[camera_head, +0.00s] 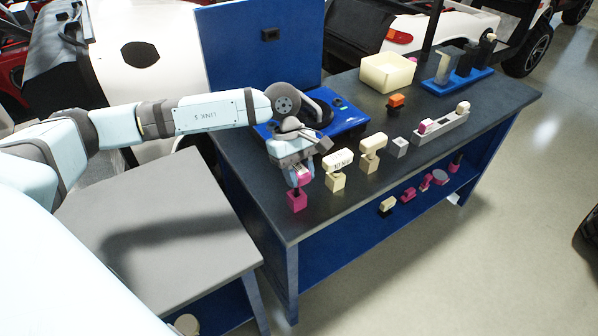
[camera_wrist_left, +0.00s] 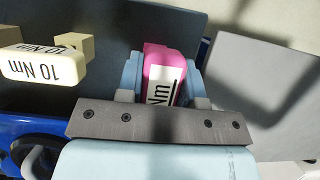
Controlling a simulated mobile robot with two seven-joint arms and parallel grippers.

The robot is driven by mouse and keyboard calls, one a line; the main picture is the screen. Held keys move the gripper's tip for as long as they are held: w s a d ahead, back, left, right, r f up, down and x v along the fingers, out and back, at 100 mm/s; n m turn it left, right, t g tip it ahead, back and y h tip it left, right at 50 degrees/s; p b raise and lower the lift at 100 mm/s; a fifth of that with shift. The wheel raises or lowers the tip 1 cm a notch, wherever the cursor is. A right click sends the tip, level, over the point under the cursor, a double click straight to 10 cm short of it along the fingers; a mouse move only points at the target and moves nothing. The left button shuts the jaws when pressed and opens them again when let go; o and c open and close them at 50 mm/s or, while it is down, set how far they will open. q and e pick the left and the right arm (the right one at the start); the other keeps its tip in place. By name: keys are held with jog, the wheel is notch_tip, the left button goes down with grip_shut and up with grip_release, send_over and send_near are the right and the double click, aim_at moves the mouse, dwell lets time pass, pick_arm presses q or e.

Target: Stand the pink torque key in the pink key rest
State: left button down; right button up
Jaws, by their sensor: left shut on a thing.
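My left gripper (camera_head: 302,176) is shut on the pink torque key (camera_head: 303,177) above the near left part of the dark bench top. The left wrist view shows the key (camera_wrist_left: 163,75) between the two light blue fingers, with a white "Nm" label on it. The pink key rest (camera_head: 297,202), a small block, stands on the bench right below the gripper. The key's lower end is close to the rest's top; I cannot tell whether it is inside. My right gripper is not in view.
Two cream "10 Nm" keys (camera_head: 341,160) (camera_head: 373,142) stand in cream rests just right of my gripper. Behind it is a blue machine (camera_head: 350,117) with a roller. Further right are a grey block (camera_head: 398,147), a grey holder (camera_head: 440,128) and a cream bin (camera_head: 388,72).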

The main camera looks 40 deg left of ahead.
pick_arm(q)
jog(key=shift+f+b, duration=1.2)
jog(key=shift+f, duration=0.4)
jog(key=c, duration=0.7)
grip_release()
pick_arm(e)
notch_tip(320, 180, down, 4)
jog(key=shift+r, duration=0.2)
pick_arm(q)
jog(key=p+v, duration=0.1)
jog(key=v, duration=1.3)
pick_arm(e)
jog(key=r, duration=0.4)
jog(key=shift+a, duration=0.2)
pick_arm(q)
jog(key=shift+r, duration=0.1)
